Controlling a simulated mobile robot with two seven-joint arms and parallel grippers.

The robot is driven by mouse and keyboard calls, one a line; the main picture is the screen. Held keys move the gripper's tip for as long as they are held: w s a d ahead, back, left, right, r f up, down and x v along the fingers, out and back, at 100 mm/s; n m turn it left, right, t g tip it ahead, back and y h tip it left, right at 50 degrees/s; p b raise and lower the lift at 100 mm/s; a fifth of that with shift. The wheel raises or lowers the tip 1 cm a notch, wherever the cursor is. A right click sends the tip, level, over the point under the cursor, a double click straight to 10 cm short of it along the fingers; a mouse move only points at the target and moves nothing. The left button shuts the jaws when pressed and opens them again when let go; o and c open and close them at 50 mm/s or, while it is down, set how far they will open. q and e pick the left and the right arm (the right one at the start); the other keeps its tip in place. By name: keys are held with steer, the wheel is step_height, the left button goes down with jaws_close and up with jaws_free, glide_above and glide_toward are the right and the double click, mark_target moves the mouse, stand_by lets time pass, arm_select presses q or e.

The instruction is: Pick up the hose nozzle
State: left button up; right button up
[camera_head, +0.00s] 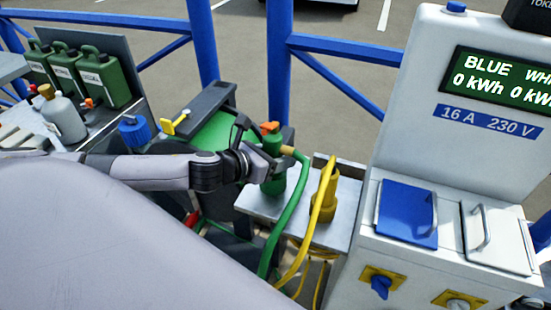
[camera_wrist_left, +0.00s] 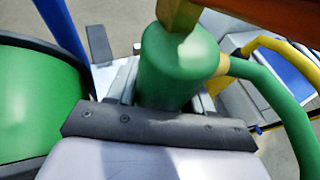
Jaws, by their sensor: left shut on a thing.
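The green hose nozzle (camera_head: 272,180) with an orange top stands upright at the left end of a grey shelf (camera_head: 316,232). A green hose (camera_head: 295,210) runs from its side and hangs down over the shelf. My left gripper (camera_head: 263,165) is shut on the nozzle body from the left. In the left wrist view the nozzle (camera_wrist_left: 175,68) fills the space between the fingers, with the hose (camera_wrist_left: 270,90) curving away to the right. I cannot tell whether the nozzle's base touches the shelf. My right gripper is not in view.
A yellow plug (camera_head: 324,195) with a yellow cable stands just right of the nozzle. The white power pedestal (camera_head: 400,130) rises further right. A green hose reel (camera_head: 212,135) is behind my left arm. Green canisters (camera_head: 105,72) stand at the far left. Blue rails (camera_head: 280,50) run behind.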

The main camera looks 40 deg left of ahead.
arm_select(q)
step_height(320, 180, up, 19)
steer(key=p, duration=0.3)
steer(key=shift+p, duration=0.4)
steer(key=shift+r, duration=2.1)
